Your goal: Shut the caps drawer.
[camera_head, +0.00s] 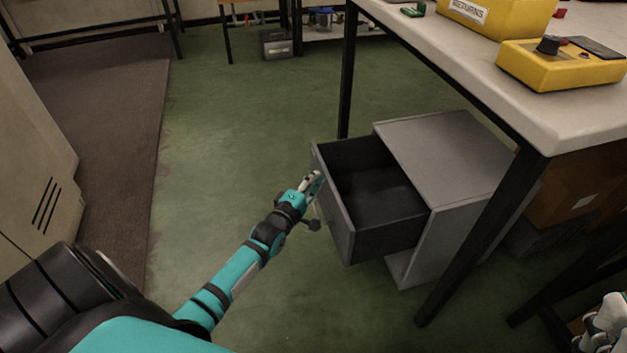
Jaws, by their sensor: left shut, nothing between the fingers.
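The caps drawer (381,242) is a grey drawer pulled well out of a grey cabinet (440,150) under the workbench. Its dark inside looks empty from here. My left gripper (316,178) is shut and empty at the outer face of the drawer front, near its upper edge. I cannot tell whether the fingertips touch the drawer front. My left arm reaches in from the lower left. A small part of my right arm or hand may show at the lower right edge, but the right gripper's fingers cannot be made out.
The white workbench (480,50) with black legs stands over the cabinet; one leg is close in front of it. A yellow returns bin (495,18) and yellow control box (560,68) are on top. A cardboard box (572,190) is behind. Green floor left of the drawer is clear.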

